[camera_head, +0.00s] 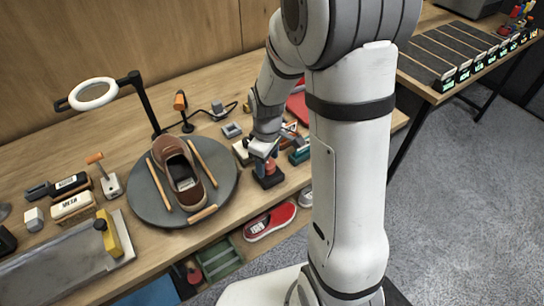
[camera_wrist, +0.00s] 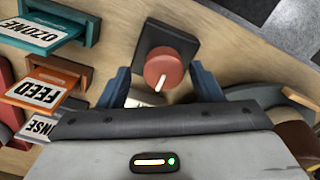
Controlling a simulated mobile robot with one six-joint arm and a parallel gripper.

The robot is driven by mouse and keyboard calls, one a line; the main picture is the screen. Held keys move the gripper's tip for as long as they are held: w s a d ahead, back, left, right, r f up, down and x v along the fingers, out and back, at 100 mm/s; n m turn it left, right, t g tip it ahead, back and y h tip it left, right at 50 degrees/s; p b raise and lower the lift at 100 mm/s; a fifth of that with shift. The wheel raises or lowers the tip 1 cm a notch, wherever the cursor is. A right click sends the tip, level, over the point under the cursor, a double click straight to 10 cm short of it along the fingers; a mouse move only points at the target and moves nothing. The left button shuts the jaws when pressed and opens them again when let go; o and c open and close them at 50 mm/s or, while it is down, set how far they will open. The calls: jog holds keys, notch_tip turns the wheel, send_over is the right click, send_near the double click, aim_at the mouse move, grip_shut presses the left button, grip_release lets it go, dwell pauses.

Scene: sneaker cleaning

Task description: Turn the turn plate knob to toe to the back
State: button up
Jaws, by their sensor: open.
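The turn plate (camera_head: 225,176) is a dark round disc on the bench. A brown shoe (camera_head: 166,148) sits on it between light wooden bars, lying roughly front to back; I cannot tell for sure which end is the toe. The knob (camera_wrist: 163,70) is round and red with a white pointer line, on a dark square base (camera_wrist: 160,38). In the head view the knob (camera_head: 271,166) is right of the plate. My gripper (camera_wrist: 163,86) is open, its blue fingers on either side of the knob, apart from it as far as I see. It also shows in the head view (camera_head: 264,152).
Labelled OZONE (camera_wrist: 52,32) and FEED (camera_wrist: 45,88) units stand close to the knob. A ring lamp (camera_head: 93,94) and brushes (camera_head: 72,207) are to the left. A red shoe (camera_head: 270,221) and green crate (camera_head: 219,259) are below the bench edge.

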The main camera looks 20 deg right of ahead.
aim_at(268, 162)
notch_tip(268, 162, up, 7)
jog(key=shift+f, duration=0.15)
jog(key=shift+r, duration=0.55)
jog(key=shift+s+r, duration=0.15)
jog(key=s+r+m+t, duration=0.1)
jog(key=s+r+m, duration=0.3)
jog(key=s, duration=0.3)
jog(key=s+d+r+m+t, duration=0.1)
jog(key=s+r+m+t, duration=0.1)
jog(key=s+r+m, duration=0.2)
jog(key=s+m, duration=0.1)
jog(key=s, duration=0.2)
jog(key=shift+s+d+r, duration=0.15)
jog(key=shift+s+r, duration=0.15)
jog(key=shift+r, duration=0.05)
